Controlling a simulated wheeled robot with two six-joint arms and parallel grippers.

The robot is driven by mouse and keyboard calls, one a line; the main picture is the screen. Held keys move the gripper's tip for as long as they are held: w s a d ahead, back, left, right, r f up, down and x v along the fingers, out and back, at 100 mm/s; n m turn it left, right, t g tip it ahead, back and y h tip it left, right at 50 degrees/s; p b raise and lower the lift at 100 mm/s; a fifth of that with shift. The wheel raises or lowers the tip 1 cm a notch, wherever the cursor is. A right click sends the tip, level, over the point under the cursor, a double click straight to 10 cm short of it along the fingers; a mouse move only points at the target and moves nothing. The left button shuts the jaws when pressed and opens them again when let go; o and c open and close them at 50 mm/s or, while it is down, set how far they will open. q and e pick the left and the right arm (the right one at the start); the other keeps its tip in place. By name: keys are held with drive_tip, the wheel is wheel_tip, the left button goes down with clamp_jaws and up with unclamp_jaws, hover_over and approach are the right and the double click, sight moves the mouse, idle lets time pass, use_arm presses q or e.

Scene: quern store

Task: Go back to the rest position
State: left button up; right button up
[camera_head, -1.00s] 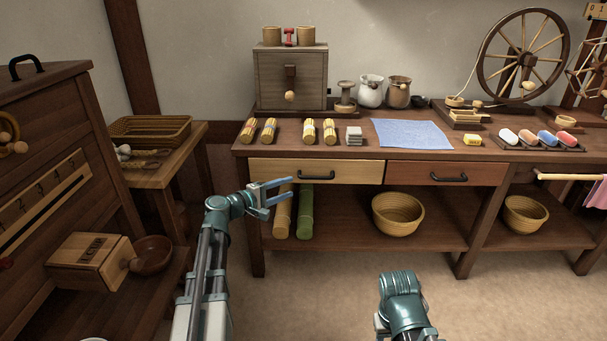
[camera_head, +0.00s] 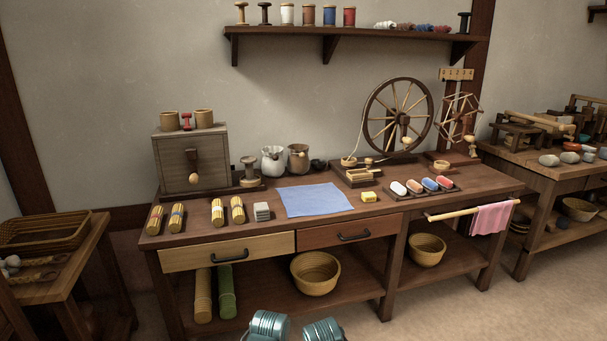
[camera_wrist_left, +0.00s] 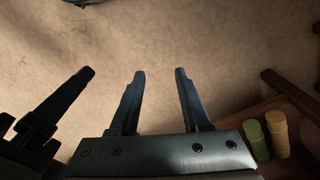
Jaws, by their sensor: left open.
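My left gripper (camera_wrist_left: 160,73) shows in the left wrist view with its two dark fingers apart and nothing between them. It hangs over bare floor (camera_wrist_left: 220,40). A dark finger-like part (camera_wrist_left: 65,100) at the left of that view looks like part of my right gripper; its jaws cannot be made out. In the head view only two teal arm parts show at the bottom edge, and both grippers are out of frame.
The long workbench (camera_head: 375,222) stands ahead, with a yellow roll (camera_head: 203,296) and a green roll (camera_head: 227,292) on its lower shelf. A side table (camera_head: 75,270) is at left, another table (camera_head: 545,180) at right. Floor is clear at lower right.

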use_arm(q)
wheel_tip(320, 180, up, 39)
drive_tip(key=s+m+y+p, duration=0.1)
drive_tip(key=s+p, duration=0.1)
drive_tip(key=p, duration=3.6)
drive_tip(key=shift+s+a+y, duration=0.3)
drive_tip(key=shift+a+y, duration=0.05)
drive_tip(key=shift+y, duration=0.05)
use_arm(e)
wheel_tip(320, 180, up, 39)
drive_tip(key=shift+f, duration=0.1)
use_arm(q)
drive_tip(key=shift+w, duration=0.15)
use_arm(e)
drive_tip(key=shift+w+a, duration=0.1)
